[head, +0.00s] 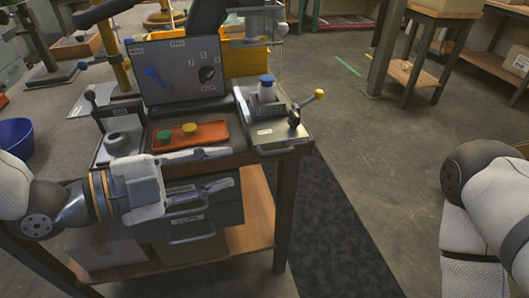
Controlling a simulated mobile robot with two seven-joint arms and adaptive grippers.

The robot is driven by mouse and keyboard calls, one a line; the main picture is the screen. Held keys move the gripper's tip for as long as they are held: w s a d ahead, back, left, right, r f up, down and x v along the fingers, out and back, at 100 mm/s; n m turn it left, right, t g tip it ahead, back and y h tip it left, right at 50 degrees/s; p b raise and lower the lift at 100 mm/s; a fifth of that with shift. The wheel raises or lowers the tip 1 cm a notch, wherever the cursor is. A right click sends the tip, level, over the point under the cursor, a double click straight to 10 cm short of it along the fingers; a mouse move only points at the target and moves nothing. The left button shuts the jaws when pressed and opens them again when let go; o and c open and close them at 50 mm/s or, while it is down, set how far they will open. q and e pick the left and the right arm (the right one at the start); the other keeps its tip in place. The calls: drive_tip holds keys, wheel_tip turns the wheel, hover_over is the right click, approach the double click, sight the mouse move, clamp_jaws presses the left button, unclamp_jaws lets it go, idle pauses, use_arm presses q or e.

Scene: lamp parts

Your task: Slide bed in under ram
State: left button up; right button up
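The likely bed is a grey metal plate (258,132) with a front handle at the right end of the bench. A clear guard (250,25) shows above and behind; I cannot make out the ram clearly. My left gripper (226,168) is in front of the bench, left of the plate and apart from it. Its two fingers are spread and nothing is between them. My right gripper is out of view.
A control panel (178,72) with a blue lever and black knob stands behind an orange tray (188,136) holding a green and a yellow piece. A grey pot-like part and lever sit at left. Drawers (190,222) are below.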

sight(267, 156)
use_arm(q)
drive_tip(key=b+x, duration=0.1)
drive_tip(key=x, duration=0.9)
drive_tip(key=shift+w+d+r, duration=0.1)
drive_tip(key=shift+w+d, duration=0.05)
drive_tip(key=shift+d, duration=0.15)
drive_tip(key=shift+w+d+b, duration=0.3)
drive_tip(key=shift+w+d, duration=0.1)
drive_tip(key=shift+d, duration=0.1)
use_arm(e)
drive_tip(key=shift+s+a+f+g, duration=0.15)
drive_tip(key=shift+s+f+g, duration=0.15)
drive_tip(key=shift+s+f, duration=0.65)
use_arm(q)
drive_tip(key=shift+c, duration=0.6)
clamp_jaws()
